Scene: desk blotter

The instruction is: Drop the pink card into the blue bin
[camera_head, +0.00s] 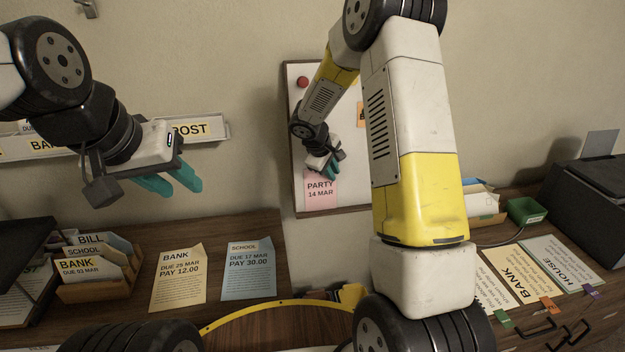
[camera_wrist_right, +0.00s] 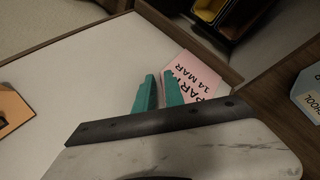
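The pink card (camera_head: 321,192), printed PARTY 14 MAR, is at the lower part of the whiteboard in the head view. It also shows in the right wrist view (camera_wrist_right: 197,73), partly covered by one finger. My right gripper (camera_head: 328,168) is at the card's top edge, its teal fingers overlapping the card in the picture. In the wrist view a gap shows between the fingers (camera_wrist_right: 159,77), with bare board behind; contact with the card is unclear. My left gripper (camera_head: 172,185) is open and empty in front of the wall at left. I cannot make out a blue bin.
The whiteboard (camera_head: 296,150) has a red magnet (camera_head: 302,82) and an orange card. The left desk holds a letter rack (camera_head: 100,285), a yellow BANK sheet (camera_head: 178,278) and a blue SCHOOL sheet (camera_head: 249,270). Dark containers with yellow (camera_wrist_right: 240,17) stand below the board.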

